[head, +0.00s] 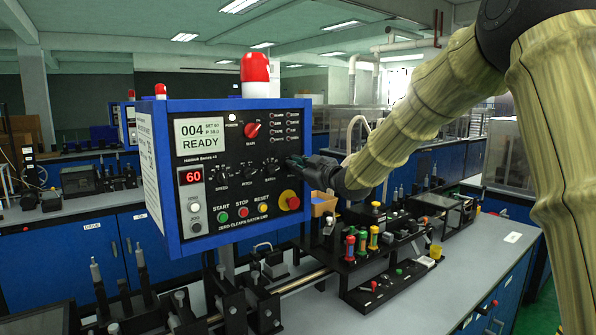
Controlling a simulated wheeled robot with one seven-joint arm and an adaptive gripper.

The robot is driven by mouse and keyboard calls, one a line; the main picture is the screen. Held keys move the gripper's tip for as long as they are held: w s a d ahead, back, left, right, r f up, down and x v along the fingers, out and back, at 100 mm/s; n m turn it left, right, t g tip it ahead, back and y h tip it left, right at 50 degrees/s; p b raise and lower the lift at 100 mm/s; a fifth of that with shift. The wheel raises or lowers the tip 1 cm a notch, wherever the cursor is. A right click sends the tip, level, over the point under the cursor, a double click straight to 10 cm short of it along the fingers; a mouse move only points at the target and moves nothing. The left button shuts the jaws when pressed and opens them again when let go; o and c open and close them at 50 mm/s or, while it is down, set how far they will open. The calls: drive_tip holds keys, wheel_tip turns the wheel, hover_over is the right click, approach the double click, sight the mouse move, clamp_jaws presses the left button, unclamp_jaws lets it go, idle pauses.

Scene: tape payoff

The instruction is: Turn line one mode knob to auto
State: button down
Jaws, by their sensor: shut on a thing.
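A blue-framed control panel (182,230) stands at the left centre, its screen (200,136) showing "004" and "READY". Its dark face has a red main knob (252,130) and a row of black knobs with labels such as SPEED and PITCH. My gripper (291,162) reaches in from the right and touches the panel's right side at the end of that row. It is shut on a small knob there. The gripper hides this knob, its label and its pointer, so I cannot read its setting.
A red stop button (289,201) on a yellow ring sits just below my gripper. Green, red and yellow buttons line the panel's lower edge. A grey bench (420,285) with black fixtures and coloured-capped posts lies below and right. Another panel with a red lamp stands behind at left.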

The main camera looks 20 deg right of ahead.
idle(0.3)
drive_tip(key=c, duration=1.8)
unclamp_jaws()
drive_tip(key=shift+d, duration=0.1)
drive_tip(key=shift+s, duration=0.15)
drive_tip(key=v, duration=1.1)
drive_tip(key=shift+s+d, duration=0.15)
drive_tip(key=shift+s, duration=0.2)
drive_tip(key=shift+r, duration=0.15)
